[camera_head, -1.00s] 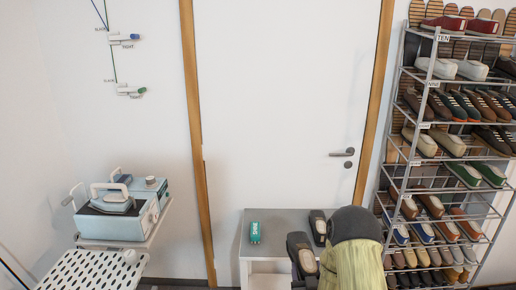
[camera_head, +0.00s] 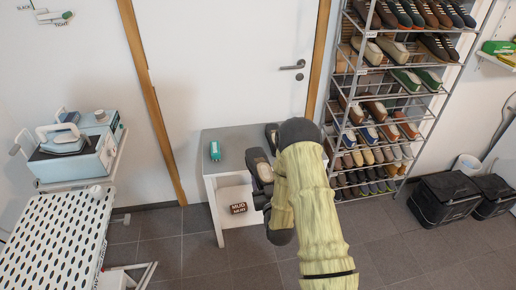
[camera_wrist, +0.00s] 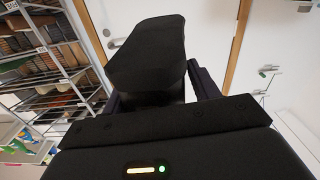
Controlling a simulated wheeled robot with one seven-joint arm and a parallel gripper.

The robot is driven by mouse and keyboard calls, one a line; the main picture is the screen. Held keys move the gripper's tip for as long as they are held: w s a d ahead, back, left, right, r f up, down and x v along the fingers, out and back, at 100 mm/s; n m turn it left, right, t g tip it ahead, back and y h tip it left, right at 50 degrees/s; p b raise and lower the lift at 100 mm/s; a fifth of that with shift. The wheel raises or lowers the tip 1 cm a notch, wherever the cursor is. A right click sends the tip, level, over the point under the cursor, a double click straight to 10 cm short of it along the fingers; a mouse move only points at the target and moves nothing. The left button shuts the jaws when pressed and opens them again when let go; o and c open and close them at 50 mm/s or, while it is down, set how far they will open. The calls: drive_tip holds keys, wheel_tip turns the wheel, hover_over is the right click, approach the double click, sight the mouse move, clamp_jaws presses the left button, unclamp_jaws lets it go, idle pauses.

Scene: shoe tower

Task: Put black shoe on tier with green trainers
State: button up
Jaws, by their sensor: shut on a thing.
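My gripper (camera_head: 262,192) is shut on a black shoe (camera_head: 258,163), held at the front edge of a grey-topped bench. In the wrist view the shoe (camera_wrist: 148,55) stands as a dark shape between the fingers of my gripper (camera_wrist: 158,90). Another dark shoe (camera_head: 271,131) sits on the bench, partly hidden by my arm. The green trainers, one left (camera_head: 405,80) and one right (camera_head: 429,79), sit on a middle tier of the shoe rack (camera_head: 331,98), right of and beyond my gripper. My arm does not cover that tier.
Other rack tiers hold many shoes. Black bins (camera_head: 445,198) stand right of the rack. A perforated board (camera_head: 62,240) is at left. Floor at front right is clear.

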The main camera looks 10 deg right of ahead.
wheel_tip(320, 180, down, 9)
drive_tip(key=s, duration=0.1)
drive_tip(key=shift+f, duration=0.15)
